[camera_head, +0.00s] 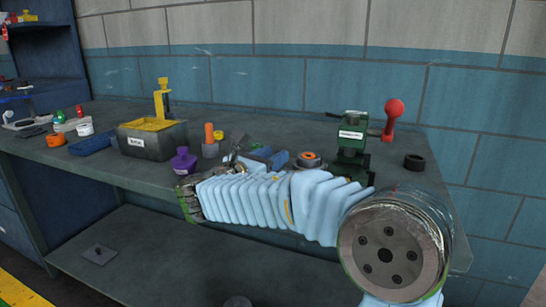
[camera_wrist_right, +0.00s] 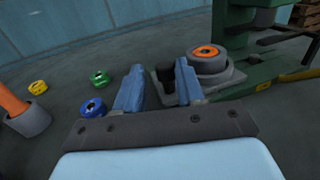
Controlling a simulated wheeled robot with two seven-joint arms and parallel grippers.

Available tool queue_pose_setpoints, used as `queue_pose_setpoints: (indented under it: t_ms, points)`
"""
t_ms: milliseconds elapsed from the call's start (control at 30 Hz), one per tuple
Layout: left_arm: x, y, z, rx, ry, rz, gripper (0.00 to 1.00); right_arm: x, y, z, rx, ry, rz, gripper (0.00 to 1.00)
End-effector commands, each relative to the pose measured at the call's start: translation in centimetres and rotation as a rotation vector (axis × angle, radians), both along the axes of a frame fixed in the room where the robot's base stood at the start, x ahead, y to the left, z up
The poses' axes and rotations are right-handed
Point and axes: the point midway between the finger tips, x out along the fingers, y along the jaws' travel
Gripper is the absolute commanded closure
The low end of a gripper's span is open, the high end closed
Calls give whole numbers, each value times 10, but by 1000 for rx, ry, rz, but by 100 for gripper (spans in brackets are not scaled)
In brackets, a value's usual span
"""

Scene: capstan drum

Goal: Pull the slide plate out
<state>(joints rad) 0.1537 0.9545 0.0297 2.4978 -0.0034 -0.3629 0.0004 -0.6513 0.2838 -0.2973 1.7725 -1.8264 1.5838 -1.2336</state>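The slide plate (camera_wrist_right: 226,77) is a flat grey plate at the foot of the green press in the right wrist view. A grey drum with an orange ring (camera_wrist_right: 208,58) sits on it; the drum also shows in the head view (camera_head: 309,158). A dark upright knob (camera_wrist_right: 164,74) stands at the plate's near left edge. My right gripper (camera_wrist_right: 160,72) has its blue fingers apart, with the knob showing in the gap; I cannot tell whether they touch it. In the head view my right gripper (camera_head: 266,156) is left of the drum, partly hidden by my sleeved arm. My left gripper is not in view.
The green press (camera_head: 352,140) with a red-knobbed lever (camera_head: 393,112) stands behind the drum. A black ring (camera_head: 414,162) lies to its right. A grey bin (camera_head: 152,140), a purple object (camera_head: 184,162) and an orange peg (camera_head: 209,135) are to the left.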

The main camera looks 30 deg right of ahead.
Motion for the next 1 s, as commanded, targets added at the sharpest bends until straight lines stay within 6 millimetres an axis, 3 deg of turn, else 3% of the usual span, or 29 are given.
queue_pose_setpoints:
  t_ms: [367, 533, 800, 1000]
  points:
    - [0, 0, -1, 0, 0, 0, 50, -2, 4, 0, 0, 1, 0, 65]
    - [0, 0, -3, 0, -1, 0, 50, -14, 30, -1, 0, 0, 2, 65]
    - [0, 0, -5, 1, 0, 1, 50, -42, 90, -1, -1, 0, 2, 65]
    - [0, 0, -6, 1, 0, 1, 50, -56, 118, 0, -1, 0, 1, 65]
